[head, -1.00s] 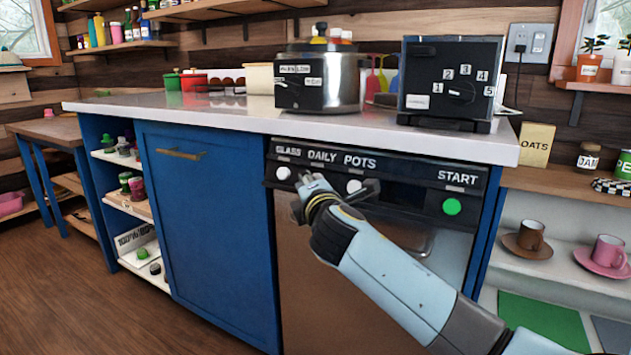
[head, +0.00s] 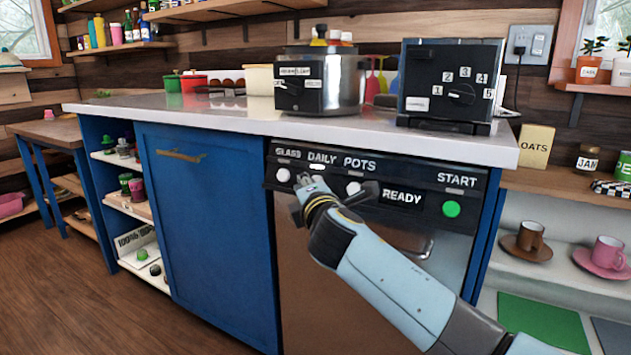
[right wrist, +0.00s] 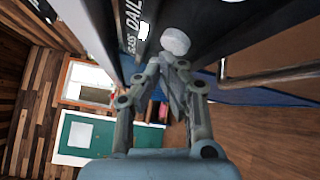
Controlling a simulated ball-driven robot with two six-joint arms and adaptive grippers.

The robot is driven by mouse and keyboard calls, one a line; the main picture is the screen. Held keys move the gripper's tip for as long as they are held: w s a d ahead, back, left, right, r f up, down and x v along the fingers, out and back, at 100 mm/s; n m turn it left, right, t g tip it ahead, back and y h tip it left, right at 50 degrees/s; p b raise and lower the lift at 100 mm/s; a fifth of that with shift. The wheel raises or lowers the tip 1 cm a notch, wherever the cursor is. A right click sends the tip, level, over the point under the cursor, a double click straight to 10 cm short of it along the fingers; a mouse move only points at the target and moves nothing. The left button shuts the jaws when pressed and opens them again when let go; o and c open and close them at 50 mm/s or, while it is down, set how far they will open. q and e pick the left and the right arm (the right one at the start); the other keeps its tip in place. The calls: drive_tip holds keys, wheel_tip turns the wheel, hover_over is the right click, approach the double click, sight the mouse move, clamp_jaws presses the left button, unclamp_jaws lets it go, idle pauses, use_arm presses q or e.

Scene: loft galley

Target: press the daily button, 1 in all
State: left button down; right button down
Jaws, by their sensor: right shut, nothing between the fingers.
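The dishwasher's dark control panel (head: 420,178) carries the labels GLASS, DAILY, POTS and START. A small strip under DAILY (head: 317,166) is bright white, and the display (head: 403,198) reads READY. My right gripper (head: 306,184) is shut and empty, with its tips at the panel below DAILY, hiding the daily button in the head view. In the right wrist view, the shut fingertips (right wrist: 170,63) are right beside a round white button (right wrist: 175,41); I cannot tell whether they touch it. My left gripper is out of view.
The white glass button (head: 283,175) is just left of my gripper, and the white pots button (head: 354,188) is just right. The green start button (head: 451,209) is further right. The countertop (head: 215,112) overhangs the panel.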

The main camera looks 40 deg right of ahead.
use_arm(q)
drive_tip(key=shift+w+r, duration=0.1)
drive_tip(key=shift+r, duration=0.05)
use_arm(e)
drive_tip(key=shift+s+a+r, duration=0.15)
drive_tip(key=shift+a, duration=0.2)
